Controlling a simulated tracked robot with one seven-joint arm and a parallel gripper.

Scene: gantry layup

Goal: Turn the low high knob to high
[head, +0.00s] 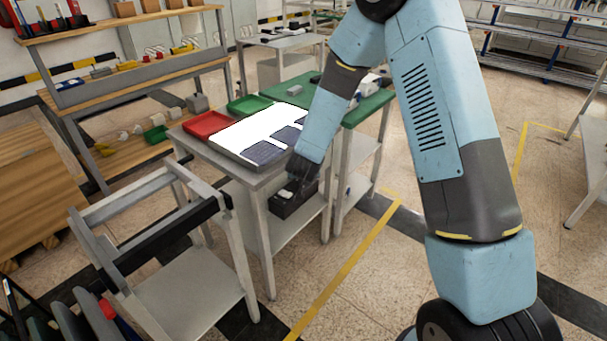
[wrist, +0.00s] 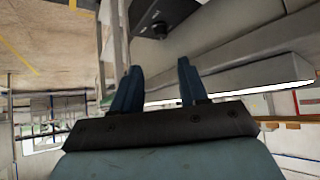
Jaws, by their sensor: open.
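A dark box (head: 290,204) is mounted at the front of the grey bench, below its top, and carries a small light patch on its upper side. In the wrist view the dark box (wrist: 172,14) shows at the top edge, with a small dark round knob (wrist: 159,29) on it. The knob's pointer and any low or high marks are too small to read. My gripper (head: 299,178) is just above the box in the head view and hides part of it. In the wrist view my gripper (wrist: 157,80) has its two blue fingers apart, with nothing between them. The knob lies beyond the fingertips, apart from them.
The bench (head: 263,176) bears a bright white panel (head: 262,127), a red tray (head: 206,125) and dark blue pieces. A green-topped table (head: 366,108) stands directly right. A grey frame stand (head: 190,286) is at front left. The floor at right, by the yellow line, is clear.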

